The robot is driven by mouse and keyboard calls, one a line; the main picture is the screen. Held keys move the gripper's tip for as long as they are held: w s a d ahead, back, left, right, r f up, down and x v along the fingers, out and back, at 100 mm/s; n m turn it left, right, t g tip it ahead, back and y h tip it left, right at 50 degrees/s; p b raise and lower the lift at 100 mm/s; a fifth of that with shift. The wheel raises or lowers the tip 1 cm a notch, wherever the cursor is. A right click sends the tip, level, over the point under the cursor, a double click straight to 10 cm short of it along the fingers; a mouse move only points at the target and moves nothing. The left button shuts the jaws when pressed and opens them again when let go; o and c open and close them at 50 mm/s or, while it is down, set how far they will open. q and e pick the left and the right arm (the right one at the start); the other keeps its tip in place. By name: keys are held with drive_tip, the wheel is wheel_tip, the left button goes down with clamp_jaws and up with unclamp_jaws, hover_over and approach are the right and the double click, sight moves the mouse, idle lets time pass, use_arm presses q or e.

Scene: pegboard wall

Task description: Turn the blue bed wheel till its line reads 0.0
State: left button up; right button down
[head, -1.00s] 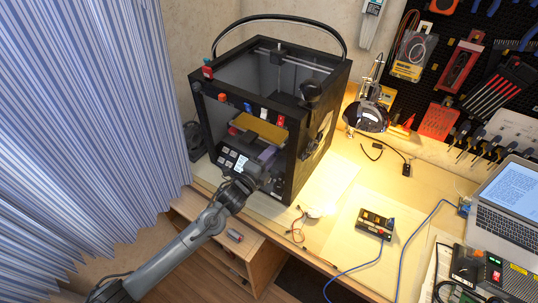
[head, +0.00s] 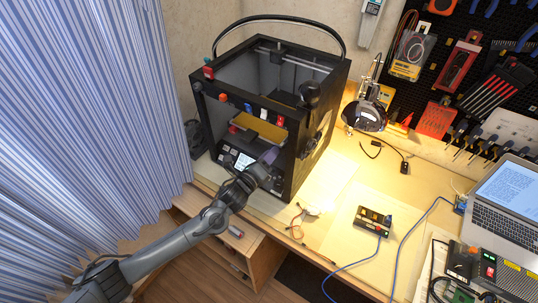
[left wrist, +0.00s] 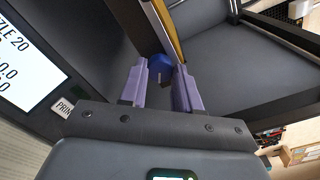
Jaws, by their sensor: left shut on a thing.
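The black box-shaped 3D printer (head: 228,98) stands on the bench, its yellow bed plate (head: 262,128) showing through the open front. The blue bed wheel (left wrist: 160,64) is below the bed edge in the left wrist view; I cannot pick it out in the head view. My left gripper (head: 269,157) reaches into the printer's front. In the left wrist view its purple fingers (left wrist: 160,78) are on either side of the wheel, shut on it. The wheel's line and reading cannot be made out. A lit screen (left wrist: 25,62) shows partly cut-off text. My right gripper is out of view.
The lamp (head: 365,117), a small black box (head: 373,221) and the laptop (head: 508,205) stand to the right. The striped curtain (head: 85,120) hangs at left. Bench space right of the printer is mostly clear.

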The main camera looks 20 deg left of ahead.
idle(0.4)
use_arm(q)
drive_tip(key=o, duration=1.1)
drive_tip(key=shift+c, duration=0.2)
drive_tip(key=p+v, duration=0.1)
drive_tip(key=v, duration=0.9)
drive_tip(key=shift+s, duration=0.4)
